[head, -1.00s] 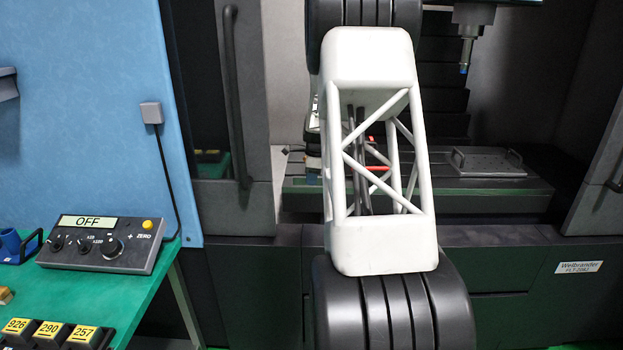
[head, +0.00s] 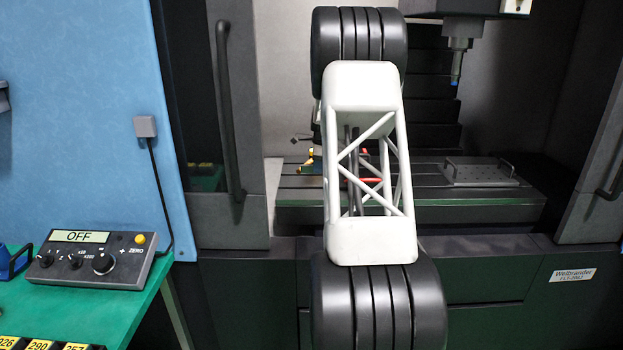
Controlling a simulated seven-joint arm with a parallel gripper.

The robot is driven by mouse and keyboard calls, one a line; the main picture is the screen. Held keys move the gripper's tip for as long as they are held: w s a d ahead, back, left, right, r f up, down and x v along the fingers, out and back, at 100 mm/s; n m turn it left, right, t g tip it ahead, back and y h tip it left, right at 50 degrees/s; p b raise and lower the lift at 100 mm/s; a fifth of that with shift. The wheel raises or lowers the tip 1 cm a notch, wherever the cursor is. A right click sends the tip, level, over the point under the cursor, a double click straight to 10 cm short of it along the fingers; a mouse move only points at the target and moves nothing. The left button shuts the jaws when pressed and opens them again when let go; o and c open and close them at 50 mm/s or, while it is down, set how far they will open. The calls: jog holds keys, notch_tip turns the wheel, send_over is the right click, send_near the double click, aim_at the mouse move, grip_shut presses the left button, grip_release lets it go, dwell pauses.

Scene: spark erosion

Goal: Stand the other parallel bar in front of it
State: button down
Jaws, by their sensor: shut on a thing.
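My own arm, with its white lattice link, fills the middle of the head view and covers the middle of the machine table (head: 420,190). My gripper is hidden behind it; I cannot make out its fingers. Neither parallel bar can be made out. A small yellow and dark thing (head: 307,163) shows just left of my arm over the table, too small to name. Something red (head: 362,180) shows through the lattice, partly covered.
A flat plate with handles (head: 480,171) lies on the table's right side. A machine head with a blue-tipped spindle (head: 457,60) hangs above right. Door frames with handles (head: 231,110) stand on both sides. A control box reading OFF (head: 92,258) sits on the green bench at left.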

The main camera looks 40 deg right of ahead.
jog(key=d+r, duration=0.2)
jog(key=d, duration=0.9)
jog(key=d+r, duration=0.3)
jog(key=d, duration=0.9)
jog(key=shift+s+n, duration=0.3)
jog(key=shift+s, duration=0.05)
jog(key=shift+f, duration=0.3)
jog(key=shift+f, duration=4.1)
jog(key=c, duration=1)
grip_release()
jog(key=shift+f, duration=0.1)
